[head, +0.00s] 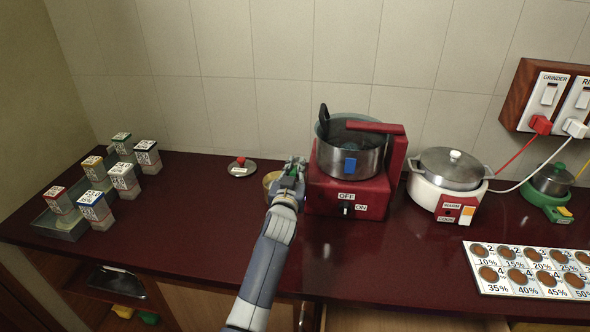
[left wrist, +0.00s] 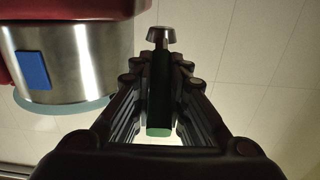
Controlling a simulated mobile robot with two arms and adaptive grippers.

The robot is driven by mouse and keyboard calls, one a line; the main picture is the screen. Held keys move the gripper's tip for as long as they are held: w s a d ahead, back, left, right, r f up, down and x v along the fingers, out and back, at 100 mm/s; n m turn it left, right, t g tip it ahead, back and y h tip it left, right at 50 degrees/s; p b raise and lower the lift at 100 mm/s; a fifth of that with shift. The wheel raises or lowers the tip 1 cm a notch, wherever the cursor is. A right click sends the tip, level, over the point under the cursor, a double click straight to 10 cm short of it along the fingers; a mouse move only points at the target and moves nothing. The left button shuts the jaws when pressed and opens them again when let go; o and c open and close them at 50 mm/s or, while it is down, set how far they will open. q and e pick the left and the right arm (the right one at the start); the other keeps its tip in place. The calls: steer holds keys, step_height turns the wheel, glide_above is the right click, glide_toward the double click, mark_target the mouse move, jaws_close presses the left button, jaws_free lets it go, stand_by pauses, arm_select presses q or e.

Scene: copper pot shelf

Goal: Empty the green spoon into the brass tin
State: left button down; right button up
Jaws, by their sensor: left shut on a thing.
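My left gripper (head: 292,172) is shut on the green spoon (left wrist: 159,95). In the left wrist view the spoon's dark handle lies between the fingers (left wrist: 160,85), with a lit green end and a small brownish bowl (left wrist: 161,34) beyond the fingertips. What the bowl holds cannot be seen. In the head view a bit of green shows at the fingers. The brass tin (head: 269,181) stands on the counter just left of the gripper, partly hidden by it. I cannot tell whether the spoon is over the tin.
A red machine (head: 345,194) with a steel pot (head: 350,163) stands close right of the gripper. A lid with a red knob (head: 241,168) lies left. Several labelled containers (head: 124,181) stand farther left. A white cooker (head: 447,190) is right. The front counter is clear.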

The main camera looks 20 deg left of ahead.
mark_target(295, 168)
arm_select(q)
step_height(295, 168, up, 6)
steer(key=p, duration=0.4)
steer(key=shift+f+p, duration=0.1)
steer(key=shift+p, duration=0.25)
